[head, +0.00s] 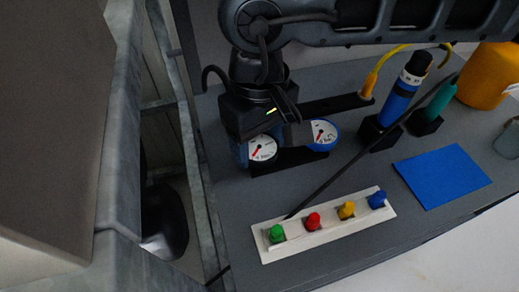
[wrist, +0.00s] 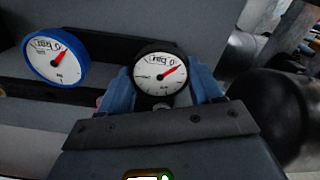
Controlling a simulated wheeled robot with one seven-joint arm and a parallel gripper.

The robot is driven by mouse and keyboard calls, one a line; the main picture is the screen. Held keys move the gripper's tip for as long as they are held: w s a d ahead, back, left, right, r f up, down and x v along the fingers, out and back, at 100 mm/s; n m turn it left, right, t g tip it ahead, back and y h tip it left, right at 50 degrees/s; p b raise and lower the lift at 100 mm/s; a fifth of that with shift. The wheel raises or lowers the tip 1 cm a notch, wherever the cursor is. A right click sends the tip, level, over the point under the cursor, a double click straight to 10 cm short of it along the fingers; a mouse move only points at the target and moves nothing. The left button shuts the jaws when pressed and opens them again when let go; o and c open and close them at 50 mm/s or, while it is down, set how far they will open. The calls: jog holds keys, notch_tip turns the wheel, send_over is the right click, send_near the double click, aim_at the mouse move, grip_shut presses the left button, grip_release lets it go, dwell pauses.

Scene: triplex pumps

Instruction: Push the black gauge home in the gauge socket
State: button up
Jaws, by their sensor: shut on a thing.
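The black gauge (wrist: 160,75), white-faced with a red needle and a black rim, sits between the blue fingertips of my gripper (wrist: 163,92) in the wrist view. In the head view the black gauge (head: 263,149) shows below my wrist, at the left end of a dark holder (head: 295,160). My gripper (head: 252,146) is shut on it. A blue-rimmed gauge (head: 323,133) stands to its right in that holder; it shows at left in the wrist view (wrist: 57,57). The gauge socket is hidden behind the black gauge and my gripper, so I cannot tell how deep the gauge sits.
A white strip with green (head: 277,234), red, yellow and blue knobs lies in front. A thin black rod (head: 350,160) slants above the table. Blue (head: 398,100) and teal (head: 437,104) tools stand in black holders at right, near a blue mat (head: 441,175) and a yellow container (head: 488,75).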

aim_at(259, 146)
jog(key=shift+r, duration=0.1)
jog(key=shift+r+p, duration=1.2)
jog(key=shift+r, duration=1.7)
